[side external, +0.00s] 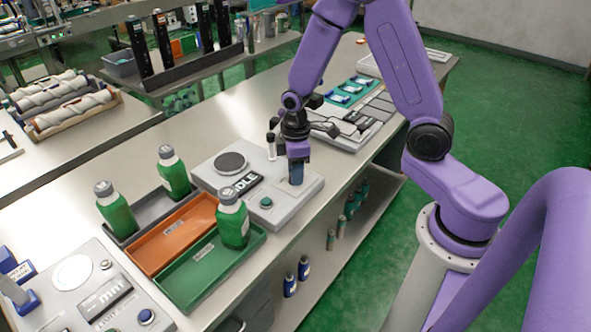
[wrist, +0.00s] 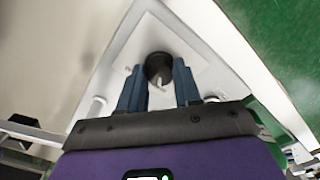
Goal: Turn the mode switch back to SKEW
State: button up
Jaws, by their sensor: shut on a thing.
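The mode switch (wrist: 158,66) is a round black knob with a pale pointer mark, on a light plate in the wrist view. My gripper (wrist: 159,82) has its blue fingers on either side of the knob, shut on it. In the side external view my gripper (side external: 297,172) points down at the right end of the grey applicator unit (side external: 222,188); the fingers hide the knob there. The unit has a display reading IDLE (side external: 246,183), a round dark disc (side external: 230,161) and a green button (side external: 266,202). No SKEW label is readable.
Left of the unit are a dark grey tray (side external: 150,212), an orange tray (side external: 165,240) and a green tray (side external: 195,278), with several green bottles (side external: 172,170). Another grey device (side external: 105,297) stands at the front left. A panel with cards (side external: 352,92) lies beyond my gripper.

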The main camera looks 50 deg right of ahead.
jog(key=o, duration=1)
jog(key=shift+o, duration=0.2)
notch_tip(320, 180, up, 17)
jog(key=shift+r, duration=0.2)
jog(key=s+a+f+n, duration=0.1)
jog(key=s+a, duration=0.1)
jog(key=s, duration=0.9)
jog(key=s+a+f+n, duration=0.1)
jog(key=s+a+f, duration=0.1)
jog(key=s, duration=0.9)
jog(key=shift+s+a+n, duration=0.4)
jog(key=shift+a, duration=0.25)
